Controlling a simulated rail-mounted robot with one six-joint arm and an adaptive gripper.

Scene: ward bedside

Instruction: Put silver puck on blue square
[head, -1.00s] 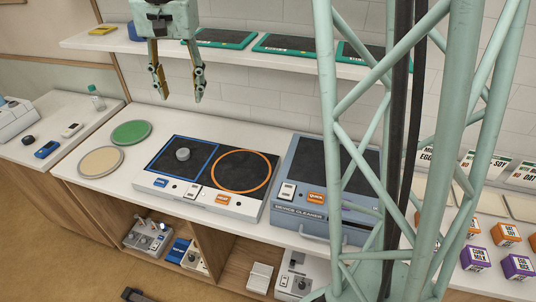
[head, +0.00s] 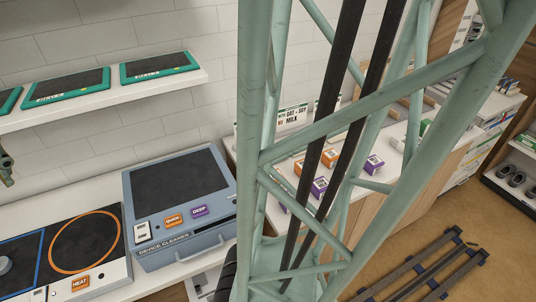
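The silver puck (head: 4,265) is cut off by the left edge of the head view. It sits on the dark panel inside the blue square (head: 22,250), of which only the right part shows. An orange circle (head: 84,243) is beside it on the same device. Only a small part of my gripper (head: 5,168) shows at the left edge, above the device. Its fingertips are not both visible, so its opening is unclear.
A blue-grey device cleaner (head: 180,190) stands right of the panel. Teal-framed tablets (head: 160,66) lie on the wall shelf (head: 110,103). Small labelled boxes (head: 374,165) are on the counter behind my lattice column. A dark rack lies on the floor (head: 480,215) at right.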

